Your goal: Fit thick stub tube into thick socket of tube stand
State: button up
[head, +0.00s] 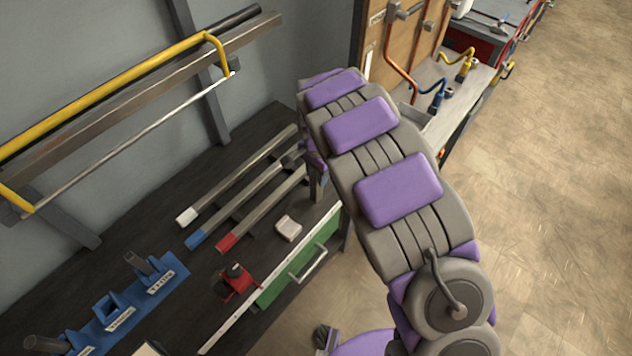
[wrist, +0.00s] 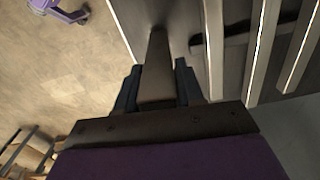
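The blue tube stand (head: 178,268) lies on the dark bench at the lower left in the head view. Its middle socket (head: 108,303) looks empty. Grey stub tubes stand in the sockets at either side, one (head: 139,262) at the right and one (head: 44,343) at the left. The socket labels are too small to read surely. My gripper (wrist: 157,82) has its dark fingers on both sides of a grey-brown stub tube (wrist: 157,62) and appears shut on it. In the head view the gripper (head: 317,180) is mostly hidden behind my arm, well right of the stand.
Long bars with white, blue (head: 196,238) and red (head: 228,241) ends lie between stand and gripper. A small red clamp (head: 237,281) and a pale block (head: 288,228) are near the bench edge. A yellow tube frame (head: 110,87) hangs on the wall. Open floor is right.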

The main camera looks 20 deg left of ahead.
jog(key=shift+c, duration=1.4)
jog(key=shift+s+a+f, duration=0.1)
jog(key=shift+a, duration=0.1)
grip_shut()
